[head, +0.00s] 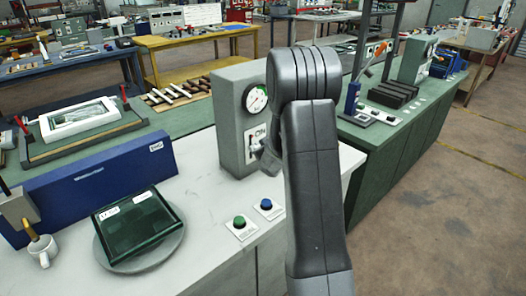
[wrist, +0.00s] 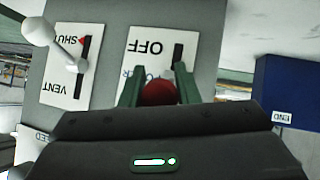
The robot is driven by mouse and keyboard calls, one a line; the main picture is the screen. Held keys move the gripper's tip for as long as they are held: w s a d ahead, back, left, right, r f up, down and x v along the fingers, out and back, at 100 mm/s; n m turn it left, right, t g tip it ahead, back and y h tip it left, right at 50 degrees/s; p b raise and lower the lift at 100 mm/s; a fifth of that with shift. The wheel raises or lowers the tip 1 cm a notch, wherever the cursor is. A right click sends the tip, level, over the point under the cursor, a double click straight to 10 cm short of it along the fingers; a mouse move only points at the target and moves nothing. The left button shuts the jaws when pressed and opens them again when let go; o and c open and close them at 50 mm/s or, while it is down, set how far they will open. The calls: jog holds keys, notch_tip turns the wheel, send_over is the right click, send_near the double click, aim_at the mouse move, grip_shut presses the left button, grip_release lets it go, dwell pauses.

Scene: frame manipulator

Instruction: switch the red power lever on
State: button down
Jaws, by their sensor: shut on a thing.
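The red power lever shows as a round red knob (wrist: 159,93) between the two green fingers of my gripper (wrist: 160,84) in the wrist view. My gripper is shut on it. Behind it is a white plate (wrist: 146,48) with a dark slot and the word OFF, upside down in this view. The lever's shaft and its place along the slot are hidden by the fingers. In the head view the grey panel box (head: 228,110) carries the ON end of a plate (head: 261,134); my arm covers the red knob there.
Beside the power plate is a VENT/SHUT plate (wrist: 72,65) with a white-knobbed lever (wrist: 38,31). A round gauge (head: 256,98) sits above ON. Green (head: 239,222) and blue (head: 266,204) buttons stand on the bench before the box. A blue END block (head: 100,195) lies to the left.

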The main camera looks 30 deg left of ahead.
jog(key=c, duration=1.1)
grip_release()
jog(key=p+v, duration=0.1)
jog(key=v, duration=1.2)
jog(key=shift+s+d+r+p, duration=0.2)
jog(key=shift+d+p, duration=0.1)
jog(key=shift+p, duration=0.1)
jog(key=b+x, duration=0.2)
jog(key=x, duration=1.2)
jog(key=shift+r, duration=0.1)
